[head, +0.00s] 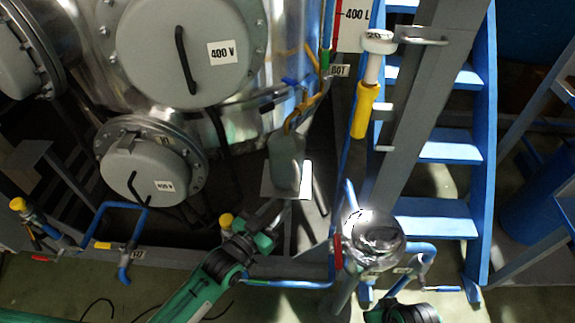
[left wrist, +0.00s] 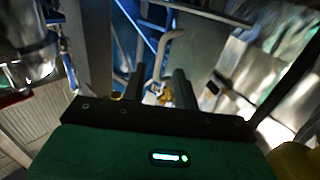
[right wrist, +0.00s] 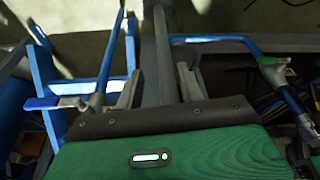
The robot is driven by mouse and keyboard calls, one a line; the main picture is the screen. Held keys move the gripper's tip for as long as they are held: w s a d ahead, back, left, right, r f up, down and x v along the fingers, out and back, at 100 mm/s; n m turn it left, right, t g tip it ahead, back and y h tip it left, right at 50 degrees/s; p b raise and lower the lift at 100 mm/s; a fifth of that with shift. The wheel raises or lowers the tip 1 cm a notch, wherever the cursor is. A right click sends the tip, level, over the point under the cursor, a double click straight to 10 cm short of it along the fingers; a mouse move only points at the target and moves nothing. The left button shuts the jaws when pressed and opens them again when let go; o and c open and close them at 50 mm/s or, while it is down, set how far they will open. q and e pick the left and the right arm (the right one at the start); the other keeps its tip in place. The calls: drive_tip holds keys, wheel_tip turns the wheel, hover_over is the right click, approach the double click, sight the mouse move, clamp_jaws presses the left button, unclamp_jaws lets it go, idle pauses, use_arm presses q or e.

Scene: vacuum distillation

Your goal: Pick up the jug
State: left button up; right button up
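The jug looks like a grey-green translucent vessel (head: 287,160) in the middle of the head view, in front of a white panel. In the left wrist view a pale grey-green surface (left wrist: 205,45) with a curved handle-like piece (left wrist: 162,48) appears to be the jug. My left gripper (head: 277,213) is just below the jug in the head view. Its fingers (left wrist: 158,88) are apart, with the curved piece beyond and between them in the picture; contact cannot be told. My right gripper (right wrist: 158,88) is open and empty; its arm shows at the head view's bottom edge.
A shiny round vessel (head: 374,240) stands right of my left gripper. Large steel tanks with grey covers (head: 190,45) fill the upper left. Blue stairs (head: 440,145), a grey post (head: 415,110) and blue pipes (head: 125,207) crowd the area. Open floor (head: 40,290) shows at lower left.

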sight(297, 186)
use_arm(q)
drive_tip(key=x, duration=0.9)
drive_tip(key=shift+w+d+b, duration=0.1)
drive_tip(key=shift+w+b, duration=0.1)
drive_tip(key=shift+b, duration=0.1)
drive_tip(key=shift+w+d, duration=0.1)
drive_tip(key=shift+w, duration=0.05)
drive_tip(key=shift+r, duration=0.1)
clamp_jaws()
use_arm(e)
drive_tip(key=shift+s+r, duration=0.15)
drive_tip(key=shift+r, duration=0.55)
